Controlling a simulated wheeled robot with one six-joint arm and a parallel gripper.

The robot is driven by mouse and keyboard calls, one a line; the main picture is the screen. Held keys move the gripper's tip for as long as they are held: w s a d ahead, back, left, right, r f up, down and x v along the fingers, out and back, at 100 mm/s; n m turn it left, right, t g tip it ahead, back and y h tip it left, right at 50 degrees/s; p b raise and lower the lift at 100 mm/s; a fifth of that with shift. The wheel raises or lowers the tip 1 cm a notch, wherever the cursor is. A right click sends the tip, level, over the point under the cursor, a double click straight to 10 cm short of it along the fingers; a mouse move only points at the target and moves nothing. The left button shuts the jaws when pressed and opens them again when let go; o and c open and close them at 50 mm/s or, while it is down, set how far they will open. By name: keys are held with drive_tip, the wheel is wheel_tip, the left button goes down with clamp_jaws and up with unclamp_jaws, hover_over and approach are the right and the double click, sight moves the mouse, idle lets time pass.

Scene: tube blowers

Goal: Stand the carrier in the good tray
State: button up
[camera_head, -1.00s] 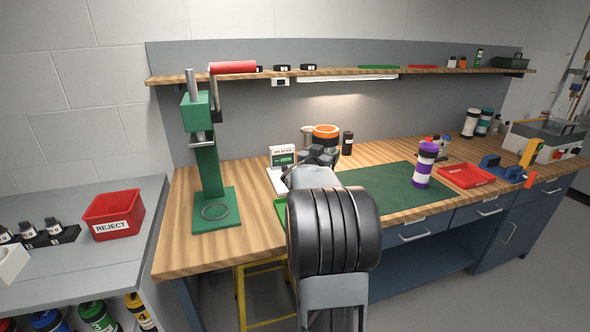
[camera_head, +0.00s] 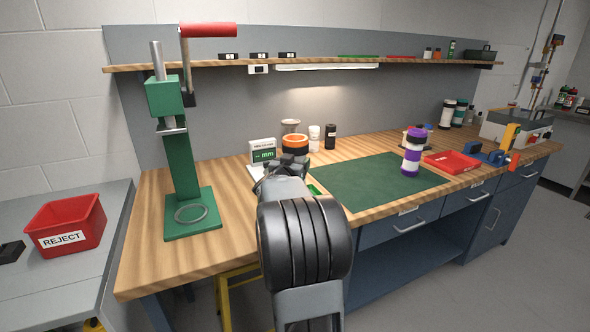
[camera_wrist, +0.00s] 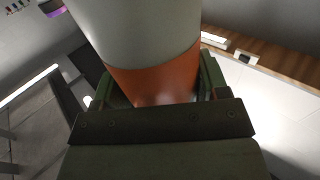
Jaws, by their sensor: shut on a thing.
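My gripper (camera_head: 288,163) is shut on a carrier with an orange end (camera_head: 294,141). It holds it over the bench beside the measuring stand. In the wrist view the carrier's pale body (camera_wrist: 140,35) and orange band (camera_wrist: 155,82) sit between the jaws. Its lower part is hidden in the head view. A green edge (camera_head: 316,189), perhaps of the good tray, shows just right of my gripper; my arm hides most of it. A purple and white carrier (camera_head: 412,152) stands upright on the green mat (camera_head: 365,185).
A green press (camera_head: 183,150) stands at the left of the bench. The measuring stand (camera_head: 262,152) is close behind my gripper. A red tray (camera_head: 452,162) lies right of the mat. A red REJECT bin (camera_head: 65,225) stands on the left table. The mat's middle is clear.

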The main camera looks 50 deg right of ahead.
drive_tip(key=shift+f+b, duration=2.3)
drive_tip(key=o, duration=1.2)
